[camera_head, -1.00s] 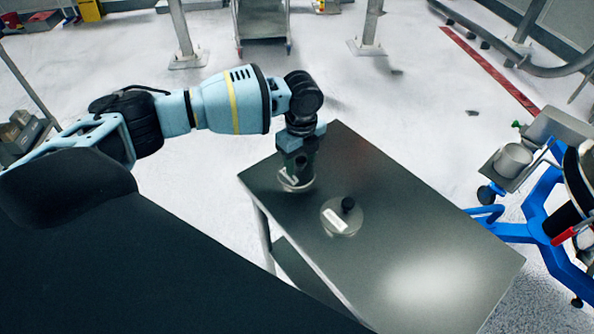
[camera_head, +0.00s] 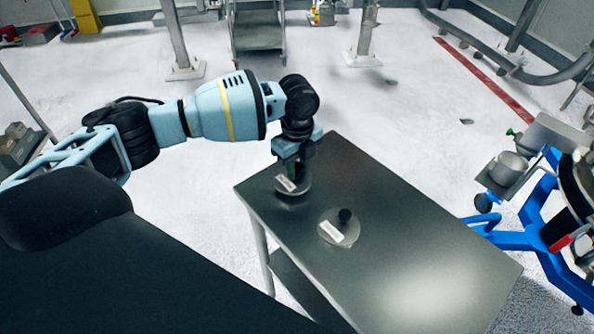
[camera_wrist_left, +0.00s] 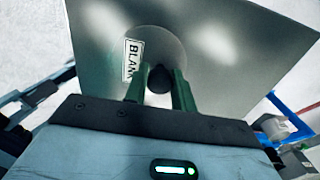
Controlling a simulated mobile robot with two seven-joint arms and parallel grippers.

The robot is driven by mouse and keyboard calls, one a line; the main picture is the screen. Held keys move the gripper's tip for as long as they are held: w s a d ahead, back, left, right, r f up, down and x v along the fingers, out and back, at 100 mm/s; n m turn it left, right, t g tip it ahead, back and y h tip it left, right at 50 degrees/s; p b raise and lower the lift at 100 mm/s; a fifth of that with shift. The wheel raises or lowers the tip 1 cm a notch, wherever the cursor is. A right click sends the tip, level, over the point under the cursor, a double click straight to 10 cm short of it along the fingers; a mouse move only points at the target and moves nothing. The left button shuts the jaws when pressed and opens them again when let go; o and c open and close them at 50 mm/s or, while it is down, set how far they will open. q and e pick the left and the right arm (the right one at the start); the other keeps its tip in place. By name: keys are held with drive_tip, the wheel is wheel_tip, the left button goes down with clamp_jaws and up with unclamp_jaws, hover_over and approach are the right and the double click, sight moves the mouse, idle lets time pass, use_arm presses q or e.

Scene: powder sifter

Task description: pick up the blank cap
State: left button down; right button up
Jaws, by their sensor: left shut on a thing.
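The blank cap (camera_head: 294,188) is a thin round metal disc with a black knob and a white label. It is at the table's far left corner, and the wrist view shows it too (camera_wrist_left: 172,48), with BLANK on its label. My left gripper (camera_head: 294,170) points down over it. In the wrist view its green fingers (camera_wrist_left: 160,88) are shut on the black knob. The fingers hide part of the disc. I cannot tell whether the disc touches the table or hangs just above it. My right gripper is not in view.
A second, similar cap (camera_head: 347,235) with a black knob and white label lies on the metal table (camera_head: 420,255), close to the right. The table's right part is clear. A blue wheeled frame (camera_head: 520,238) with a metal pot (camera_head: 508,168) stands beyond its right edge.

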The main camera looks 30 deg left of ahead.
use_arm(q)
drive_tip(key=shift+r, duration=0.85)
drive_tip(key=s+d, duration=0.3)
drive_tip(key=s+d+r, duration=0.1)
drive_tip(key=s+d, duration=0.3)
drive_tip(key=s+d+p, duration=0.1)
drive_tip(key=s+d, duration=0.3)
drive_tip(key=shift+s+d+r, duration=0.2)
drive_tip(key=shift+r, duration=0.05)
